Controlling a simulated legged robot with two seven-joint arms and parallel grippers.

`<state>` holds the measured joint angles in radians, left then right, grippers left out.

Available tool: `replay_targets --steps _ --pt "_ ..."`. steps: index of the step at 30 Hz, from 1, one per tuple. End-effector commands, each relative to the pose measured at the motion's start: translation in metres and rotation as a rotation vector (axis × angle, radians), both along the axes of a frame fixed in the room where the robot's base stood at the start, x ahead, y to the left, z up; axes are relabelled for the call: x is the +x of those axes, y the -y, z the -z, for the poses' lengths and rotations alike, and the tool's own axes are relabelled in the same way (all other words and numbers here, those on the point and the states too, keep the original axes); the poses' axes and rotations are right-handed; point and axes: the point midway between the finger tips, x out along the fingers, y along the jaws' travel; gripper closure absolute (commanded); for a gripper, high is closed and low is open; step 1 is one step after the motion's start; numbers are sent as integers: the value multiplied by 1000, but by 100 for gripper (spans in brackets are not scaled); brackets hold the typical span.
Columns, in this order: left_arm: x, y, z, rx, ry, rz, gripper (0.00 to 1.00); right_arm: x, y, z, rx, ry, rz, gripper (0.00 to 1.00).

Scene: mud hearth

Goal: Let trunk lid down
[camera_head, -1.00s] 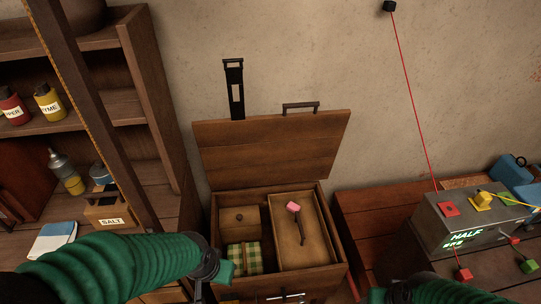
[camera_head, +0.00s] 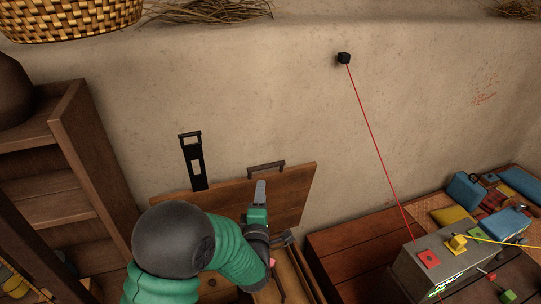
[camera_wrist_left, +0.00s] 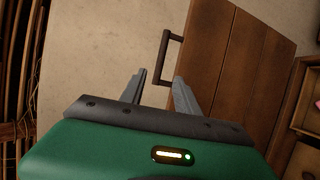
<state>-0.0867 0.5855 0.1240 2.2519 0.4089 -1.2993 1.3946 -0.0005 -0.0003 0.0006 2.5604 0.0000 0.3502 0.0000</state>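The trunk lid (camera_head: 290,196) stands raised against the wall, with a dark handle (camera_head: 266,168) on its upper edge and a black hasp (camera_head: 193,162) to the left. My left gripper (camera_head: 260,190) is in front of the lid, just below the handle in the head view. In the left wrist view its two grey fingers (camera_wrist_left: 160,92) are apart, with the handle (camera_wrist_left: 169,58) just beyond them and the lid (camera_wrist_left: 232,70) to the right. No contact can be made out. The open trunk (camera_head: 296,270) is largely hidden behind my left arm. My right gripper is out of view.
A wooden shelf (camera_head: 88,150) stands at the left. At the right, a grey box (camera_head: 412,270) with a red wire sits on a wooden surface (camera_head: 345,240). A woven basket (camera_head: 70,18) is at the upper left.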

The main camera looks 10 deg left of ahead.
Motion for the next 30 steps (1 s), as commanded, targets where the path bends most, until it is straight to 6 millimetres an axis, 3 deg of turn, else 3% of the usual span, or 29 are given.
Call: replay_targets --steps 12,18,23,30 --pt "104 -35 4 -6 -3 -1 62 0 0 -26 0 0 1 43" --pt "143 -38 4 -2 -3 0 62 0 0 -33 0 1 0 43" --pt "156 -37 6 1 -5 2 62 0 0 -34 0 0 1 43" --pt "157 -40 6 -1 -5 1 62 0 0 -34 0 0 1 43"
